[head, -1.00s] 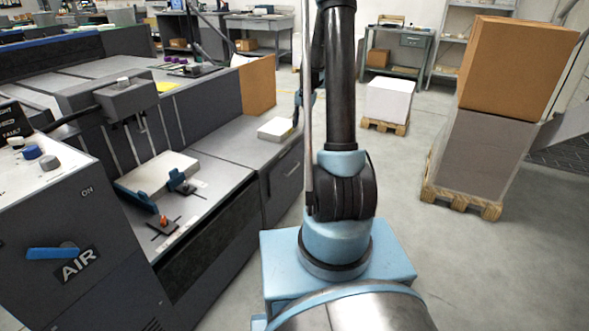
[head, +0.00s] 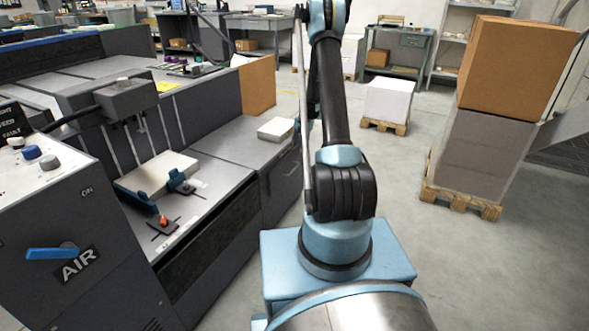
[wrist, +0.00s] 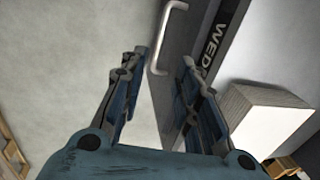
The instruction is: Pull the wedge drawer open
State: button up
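The wedge drawer's dark front (wrist: 178,62) shows in the wrist view, with part of a white "WED…" label (wrist: 218,55) on the edge beside it. Its pale bar handle (wrist: 165,45) is at the top, ahead of my fingertips. My gripper (wrist: 158,68) is open and empty, with its two blue fingers spread apart. The handle lies beyond the gap between them, and no contact shows. In the head view the drawer front (head: 283,186) and its handle (head: 292,169) are at the cabinet's right end, left of my arm. My gripper is hidden there.
A paper stack (head: 276,129) sits on the cabinet top and also shows in the wrist view (wrist: 265,118). The dark press (head: 110,240) fills the left side. Loaded pallets (head: 460,200) stand at right. Floor in front of the drawer is clear.

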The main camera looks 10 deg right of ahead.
aim_at(294, 169)
jog(key=f, duration=0.4)
jog(key=w+a+f, duration=0.1)
jog(key=f, duration=0.4)
jog(key=a+f, duration=0.1)
jog(key=f, duration=0.4)
jog(key=shift+w+a+f, duration=0.1)
jog(key=shift+w, duration=0.15)
grip_shut()
